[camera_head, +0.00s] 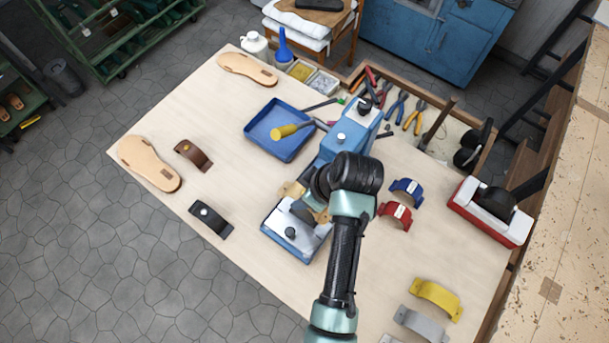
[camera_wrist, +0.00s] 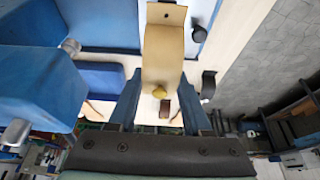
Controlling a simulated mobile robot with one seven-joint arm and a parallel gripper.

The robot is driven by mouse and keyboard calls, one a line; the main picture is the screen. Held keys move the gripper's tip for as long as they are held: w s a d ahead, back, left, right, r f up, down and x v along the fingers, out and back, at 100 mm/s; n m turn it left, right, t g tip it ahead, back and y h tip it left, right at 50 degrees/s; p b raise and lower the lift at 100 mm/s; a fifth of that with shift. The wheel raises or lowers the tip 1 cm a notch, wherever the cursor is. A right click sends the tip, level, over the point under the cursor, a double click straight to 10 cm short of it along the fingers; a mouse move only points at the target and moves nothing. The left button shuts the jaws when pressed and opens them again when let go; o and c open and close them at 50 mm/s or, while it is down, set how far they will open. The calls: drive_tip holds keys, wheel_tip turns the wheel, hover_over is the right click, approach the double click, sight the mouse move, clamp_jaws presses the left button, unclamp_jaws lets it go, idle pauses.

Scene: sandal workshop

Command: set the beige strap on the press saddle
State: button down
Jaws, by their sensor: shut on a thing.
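The beige strap (camera_wrist: 163,52) is a curved band with a yellow stud, held between the two fingers of my gripper (camera_wrist: 160,103) in the wrist view. In the head view a small part of the strap (camera_head: 291,189) shows beside my gripper (camera_head: 312,203), which my wrist partly hides. The blue press (camera_head: 350,133) stands just behind my gripper. Its base has a silver plate (camera_head: 283,219) with a black knob, in front of and below my gripper. My wrist covers the area under the press head, so the saddle and any contact with the strap cannot be made out.
A brown strap (camera_head: 194,156) and a black strap (camera_head: 209,219) lie left; blue (camera_head: 407,188), red (camera_head: 396,212), yellow (camera_head: 437,297) and grey (camera_head: 417,324) straps lie right. A blue tray (camera_head: 262,150) with a yellow-headed hammer is behind. Two soles lie left. The near-left table is clear.

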drive_tip(key=shift+s+f+b, duration=0.15)
drive_tip(key=shift+f+b, duration=0.35)
drive_tip(key=shift+s+f+b, duration=0.15)
drive_tip(key=shift+f+b, duration=0.3)
drive_tip(key=shift+f, duration=0.05)
drive_tip(key=shift+w+f+b, duration=0.1)
drive_tip(key=shift+f+b, duration=2.05)
drive_tip(key=shift+f, duration=0.7)
drive_tip(key=shift+f, duration=0.25)
unclamp_jaws()
drive_tip(key=shift+a, duration=0.1)
wheel_tip(320, 180, up, 7)
drive_tip(key=p, duration=0.6)
drive_tip(key=shift+r+p, duration=0.1)
drive_tip(key=shift+p, duration=0.25)
